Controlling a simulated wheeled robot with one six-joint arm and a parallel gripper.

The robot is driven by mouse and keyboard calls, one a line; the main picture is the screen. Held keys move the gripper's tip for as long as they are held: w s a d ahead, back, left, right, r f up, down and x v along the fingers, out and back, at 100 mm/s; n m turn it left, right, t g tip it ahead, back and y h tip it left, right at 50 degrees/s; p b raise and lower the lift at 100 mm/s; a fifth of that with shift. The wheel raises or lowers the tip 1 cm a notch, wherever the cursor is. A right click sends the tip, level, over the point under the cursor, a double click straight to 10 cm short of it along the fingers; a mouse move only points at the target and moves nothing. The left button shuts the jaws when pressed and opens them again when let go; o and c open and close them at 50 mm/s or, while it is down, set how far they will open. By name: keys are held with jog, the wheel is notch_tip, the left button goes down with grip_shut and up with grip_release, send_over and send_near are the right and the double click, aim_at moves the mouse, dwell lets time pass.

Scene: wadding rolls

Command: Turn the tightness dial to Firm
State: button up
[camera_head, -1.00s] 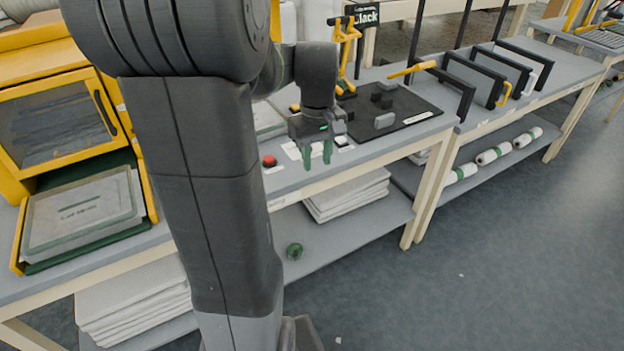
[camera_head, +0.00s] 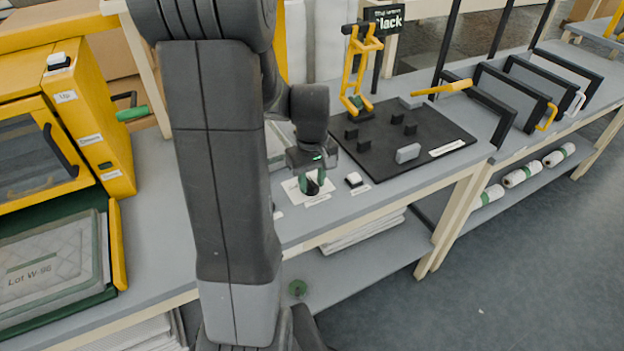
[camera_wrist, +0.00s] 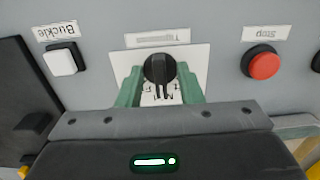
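The tightness dial is a round black knob on a white plate; it shows in the wrist view (camera_wrist: 160,68), with an upside-down label (camera_wrist: 162,40) above it. The marks around it are too small to read, and part of the plate is hidden by the fingers. My gripper (camera_wrist: 160,82) has its two green fingers apart, one on each side of the knob, very close to it; I cannot tell whether they touch. In the head view my gripper (camera_head: 314,184) is down at the dial plate (camera_head: 294,192) on the grey bench.
A red Stop button (camera_wrist: 264,64) lies right of the dial in the wrist view. A white Buckle switch (camera_wrist: 62,60) lies left. In the head view a black board (camera_head: 400,135) with small blocks and a yellow clamp (camera_head: 360,65) is beyond. A yellow cabinet (camera_head: 105,110) stands left.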

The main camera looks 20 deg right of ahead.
grip_shut()
jog(key=shift+m, duration=0.4)
jog(key=m, duration=0.4)
jog(key=shift+a+r+p, duration=0.1)
jog(key=shift+p, duration=0.25)
jog(key=m, duration=0.5)
jog(key=shift+w, duration=0.1)
jog(key=shift+o, duration=0.4)
grip_release()
jog(key=shift+a, duration=0.1)
